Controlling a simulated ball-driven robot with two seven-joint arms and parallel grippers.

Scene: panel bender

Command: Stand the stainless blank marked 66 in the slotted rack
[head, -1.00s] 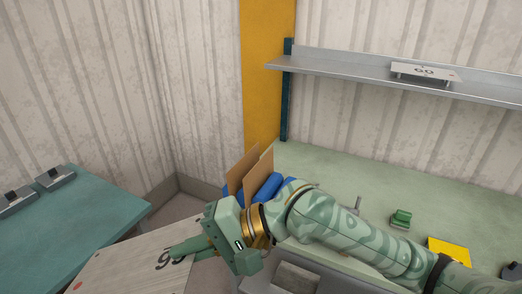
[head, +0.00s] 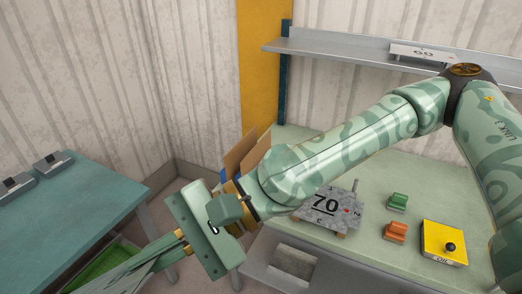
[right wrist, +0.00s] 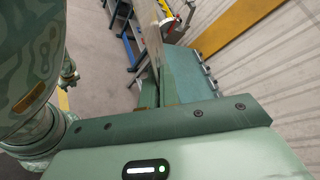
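My right gripper (head: 168,248) is in the lower left of the head view, its fingers pointing down to the left. In the right wrist view its fingers (right wrist: 155,88) close on a thin flat plate (right wrist: 152,36), seen nearly edge-on. This is the stainless blank whose upside-down 66 showed in the earlier head frame; its number is hidden now. I cannot make out the slotted rack for certain. My left gripper is not clearly in view.
A grey plate marked 70 (head: 326,206) lies on the pale green bench near a green block (head: 397,201), an orange block (head: 396,232) and a yellow OIL box (head: 444,243). Brown sheets (head: 240,152) stand behind my arm. A teal table (head: 70,210) is at left; a shelf (head: 340,53) holds another plate.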

